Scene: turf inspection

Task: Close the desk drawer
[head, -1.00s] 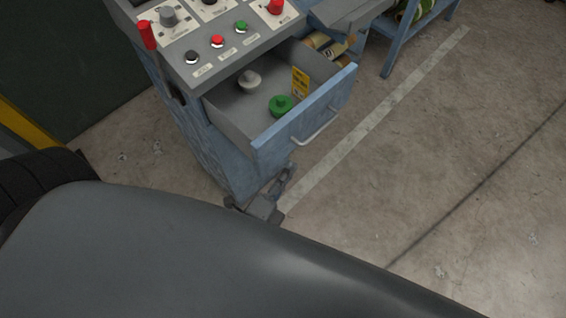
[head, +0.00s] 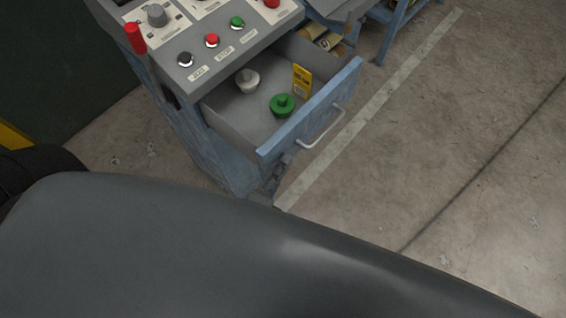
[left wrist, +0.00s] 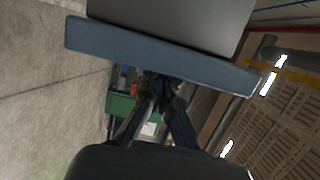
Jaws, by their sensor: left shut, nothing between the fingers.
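The desk drawer (head: 311,110) stands open, pulled out from the blue-grey control desk, with a blue front and a pale bar handle (head: 324,129). In the left wrist view the blue drawer front (left wrist: 150,52) crosses the upper part, seen from below. My left gripper (head: 281,164) is shut and empty, low beside the drawer front's near lower corner and mostly hidden by my arm and the drawer. Its fingertips (left wrist: 163,84) show just below the panel's edge in the left wrist view; whether they touch it I cannot tell. My right gripper is not in view.
A white knob-like piece (head: 247,80), a green one (head: 282,105) and a yellow card (head: 302,79) are in the drawer. The desk top has buttons and a red-handled lever (head: 134,37). The floor right of the drawer is clear.

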